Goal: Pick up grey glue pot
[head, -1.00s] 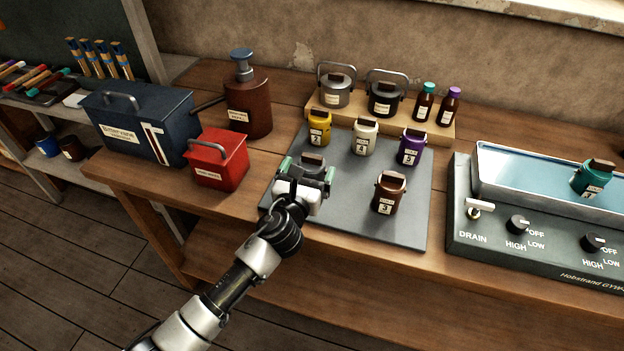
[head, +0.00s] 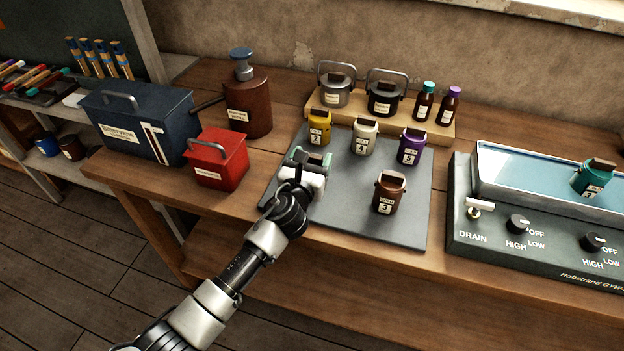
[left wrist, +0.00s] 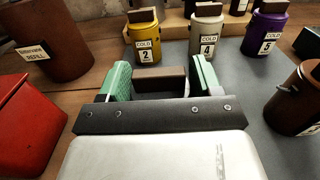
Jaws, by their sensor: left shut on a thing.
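My left gripper (head: 309,158) is over the left part of the grey mat (head: 345,218), its green fingers shut on the brown top grip of the grey glue pot. In the left wrist view the brown grip of the grey glue pot (left wrist: 160,80) shows between the two green fingers (left wrist: 161,82). The pot's body is almost wholly hidden behind the gripper, so I cannot tell whether it touches the mat. My right gripper is not in view.
Yellow (head: 319,128), white (head: 365,137), purple (head: 411,147) and brown (head: 389,192) pots stand close by on the mat. A red box (head: 218,160) is to the left. A wooden rack (head: 345,118) is behind; a water bath (head: 540,215) is right.

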